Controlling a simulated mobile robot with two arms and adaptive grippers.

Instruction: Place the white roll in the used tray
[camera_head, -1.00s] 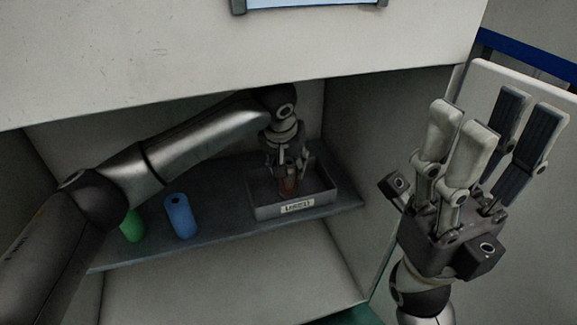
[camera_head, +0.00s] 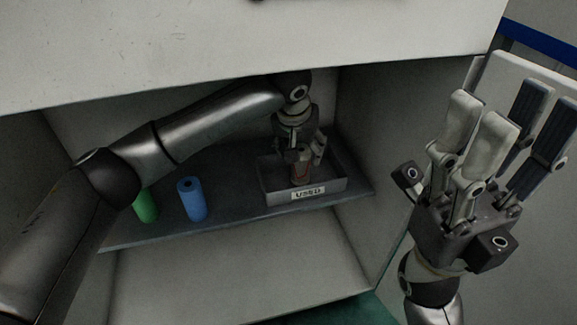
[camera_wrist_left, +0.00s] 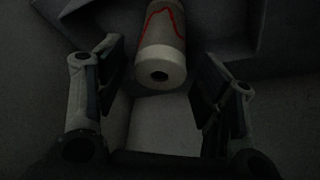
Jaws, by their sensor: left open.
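The white roll (camera_wrist_left: 160,62), with a red line on its side, lies between the spread fingers of my left gripper (camera_wrist_left: 160,90) in the left wrist view, with a visible gap on each side. In the head view the roll (camera_head: 301,172) stands in the grey tray (camera_head: 275,200) labelled USED. My left gripper (camera_head: 304,155) is open over the tray, around or just above the roll; its fingers partly hide it. My right gripper (camera_head: 480,160) is raised at the right, its fingers spread and empty.
The tray sits on a shelf (camera_head: 235,222) inside a cabinet. A blue roll (camera_head: 191,199) and a green roll (camera_head: 146,206) stand on the shelf to the left, the green one partly behind my left arm. The cabinet's upper panel (camera_head: 200,40) hangs close above the arm.

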